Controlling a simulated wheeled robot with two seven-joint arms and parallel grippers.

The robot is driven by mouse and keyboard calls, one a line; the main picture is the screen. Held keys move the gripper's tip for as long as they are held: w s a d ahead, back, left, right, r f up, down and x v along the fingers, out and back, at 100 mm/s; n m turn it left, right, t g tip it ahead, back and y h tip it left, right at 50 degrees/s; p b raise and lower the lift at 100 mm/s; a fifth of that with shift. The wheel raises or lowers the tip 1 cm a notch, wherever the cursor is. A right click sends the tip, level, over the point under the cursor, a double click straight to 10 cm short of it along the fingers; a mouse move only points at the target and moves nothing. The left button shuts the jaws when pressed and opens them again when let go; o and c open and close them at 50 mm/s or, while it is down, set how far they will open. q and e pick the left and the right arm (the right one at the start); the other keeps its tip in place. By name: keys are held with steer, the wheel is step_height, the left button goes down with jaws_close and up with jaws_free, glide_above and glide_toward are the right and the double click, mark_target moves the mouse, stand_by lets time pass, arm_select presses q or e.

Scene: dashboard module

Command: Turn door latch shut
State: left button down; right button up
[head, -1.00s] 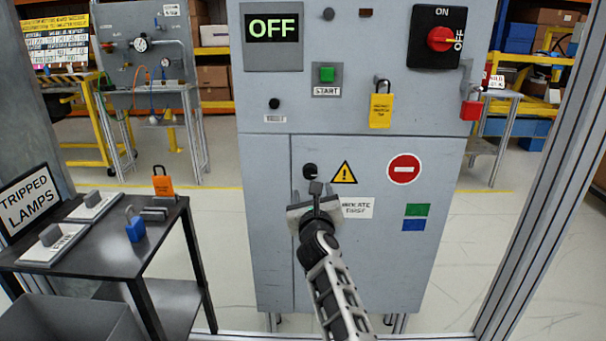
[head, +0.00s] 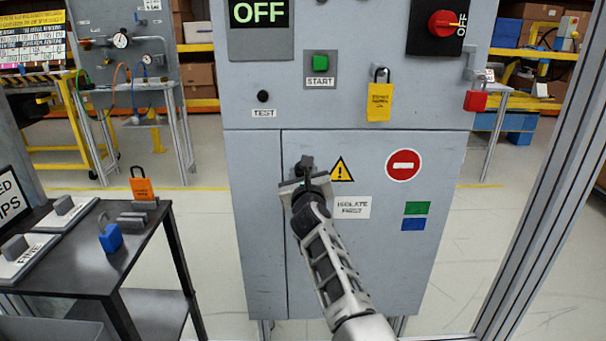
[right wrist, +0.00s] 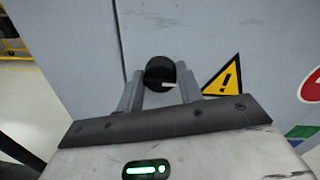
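The door latch is a small round black knob (right wrist: 160,75) with a white mark, on the left part of the grey cabinet door (head: 375,250). In the head view it is a dark shape (head: 307,161) just above my right gripper (head: 305,176), which partly covers it. In the right wrist view the two fingers of my right gripper (right wrist: 160,88) stand on either side of the knob. The fingers look apart, with a slim gap at the knob's left; contact is not clear. The white mark lies about level. My left gripper is not in view.
Above the door are a green START button (head: 320,63), a yellow tag padlock (head: 379,98) and a red switch (head: 443,23). A black table (head: 85,270) with a blue padlock (head: 110,238) stands at left. A metal frame post (head: 545,170) rises at right.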

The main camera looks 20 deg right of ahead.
steer(key=c, duration=0.4)
